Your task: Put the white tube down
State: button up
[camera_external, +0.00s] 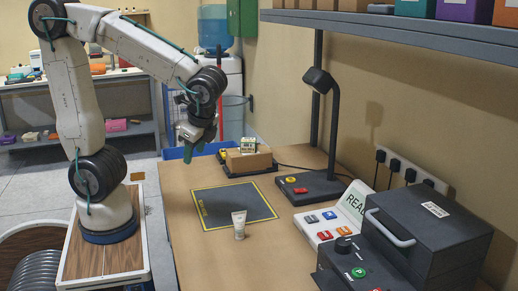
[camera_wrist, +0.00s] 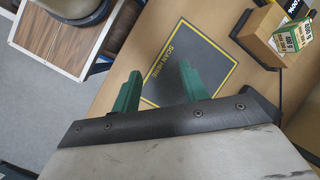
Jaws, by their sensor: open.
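The white tube (camera_external: 239,224) stands upright on the wooden table, at the front edge of the dark mat (camera_external: 235,205) with a yellow border. The wrist view shows this mat (camera_wrist: 190,72) with the words "SCAN HERE" on it, but I do not see the tube there. My gripper (camera_external: 194,152) hangs above the table's far left part, well away from the tube and higher than it. Its green fingers (camera_wrist: 158,88) are apart, with nothing between them.
A brown box (camera_external: 249,161) with a small green-and-white carton (camera_external: 249,145) sits behind the mat. A black lamp stand (camera_external: 322,185), a button panel (camera_external: 325,224) and a dark machine (camera_external: 425,230) line the right side. A shelf (camera_external: 420,35) overhangs the wall side. The table's front left is clear.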

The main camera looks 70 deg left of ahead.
jog(key=s+a+r+n+t+h, duration=0.1)
jog(key=s+a+n+t+h, duration=0.2)
jog(key=s+a+n, duration=0.4)
jog(key=shift+s+r+n+h, duration=0.25)
jog(key=shift+s+n+h, duration=0.55)
jog(key=shift+s+h, duration=0.1)
dwell(0.3)
